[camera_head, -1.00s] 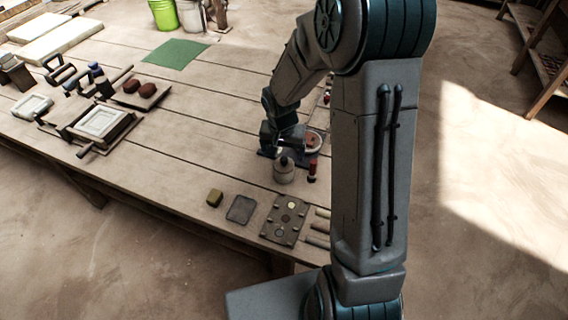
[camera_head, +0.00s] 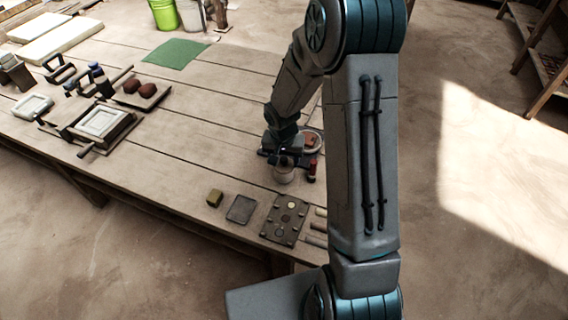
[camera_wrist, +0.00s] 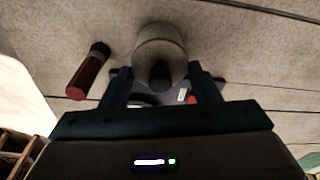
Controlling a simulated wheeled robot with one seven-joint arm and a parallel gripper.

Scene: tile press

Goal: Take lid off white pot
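The white pot (camera_head: 284,176) stands on the wooden table below my gripper (camera_head: 284,157), and my gripper partly hides its top. In the wrist view the pot (camera_wrist: 159,42) is at top centre, with the lid's dark knob (camera_wrist: 160,74) towards the fingers. My gripper (camera_wrist: 160,80) is open, with one finger on each side of the knob in the picture. I cannot tell whether either finger touches the knob or lid.
A red bottle with a dark top (camera_head: 312,171) stands close right of the pot; it also shows in the wrist view (camera_wrist: 86,76). A round dish (camera_head: 313,141) is behind. A dark palette (camera_head: 286,220), a grey square (camera_head: 241,209) and a yellowish block (camera_head: 215,198) lie in front.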

